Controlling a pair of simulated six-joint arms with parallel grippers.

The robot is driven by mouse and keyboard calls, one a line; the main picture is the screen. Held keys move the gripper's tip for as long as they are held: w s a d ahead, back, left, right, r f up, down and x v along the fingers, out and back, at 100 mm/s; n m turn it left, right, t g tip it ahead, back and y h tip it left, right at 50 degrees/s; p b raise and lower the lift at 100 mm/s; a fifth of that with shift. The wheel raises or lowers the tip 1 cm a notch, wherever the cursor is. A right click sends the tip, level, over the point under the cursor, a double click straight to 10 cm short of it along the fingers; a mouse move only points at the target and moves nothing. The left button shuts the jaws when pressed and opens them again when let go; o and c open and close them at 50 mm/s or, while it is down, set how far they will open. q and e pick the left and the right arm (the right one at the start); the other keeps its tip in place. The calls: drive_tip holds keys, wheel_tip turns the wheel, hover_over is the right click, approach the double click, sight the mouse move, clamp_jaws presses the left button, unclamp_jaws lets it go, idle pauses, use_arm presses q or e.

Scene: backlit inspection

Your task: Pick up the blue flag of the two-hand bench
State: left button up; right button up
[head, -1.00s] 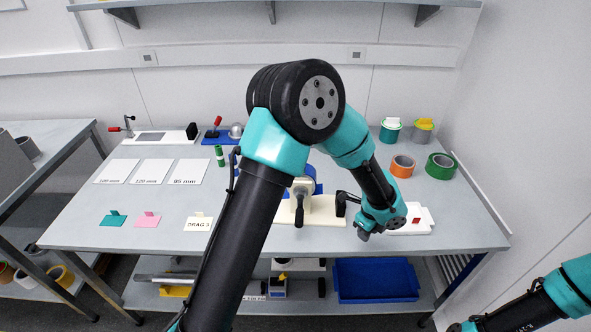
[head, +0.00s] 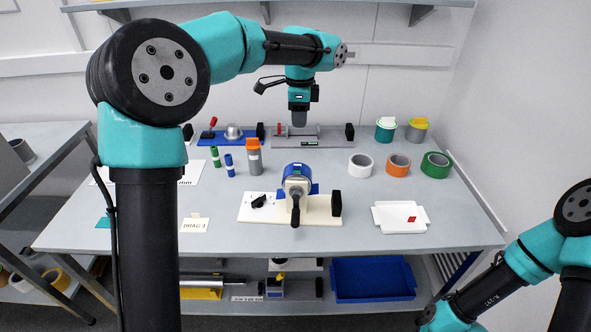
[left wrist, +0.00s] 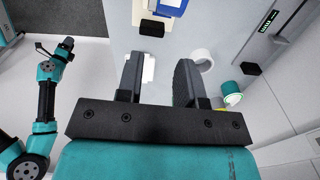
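On the bench, a cream board (head: 262,216) bears a grey cylinder with a dark handle and blue parts (head: 313,188); I cannot tell which blue part is the flag. A blue part (left wrist: 172,6) of it also shows at the top edge of the left wrist view, beside a black block (left wrist: 152,28). My left gripper (head: 299,120) points down above the bench's back, behind and above the board. In the left wrist view its fingers (left wrist: 158,82) are apart with nothing held. My right gripper (head: 440,318) is low at the right, its fingers unclear.
A white tray (head: 384,220) with a red patch lies right of the board. White (head: 361,166), orange (head: 398,166) and green (head: 437,165) rings stand behind it. Orange-capped (head: 254,158), blue (head: 230,166) and green (head: 215,157) cylinders stand to the left. Front right of the bench is clear.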

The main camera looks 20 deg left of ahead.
use_arm(q)
hover_over(300, 167)
drive_tip(key=f, duration=1.2)
drive_tip(key=shift+w+a+f, duration=0.15)
drive_tip(key=shift+w+a, duration=0.05)
drive_tip(key=shift+s+d+f, duration=0.1)
drive_tip(key=shift+f, duration=2.5)
clamp_jaws()
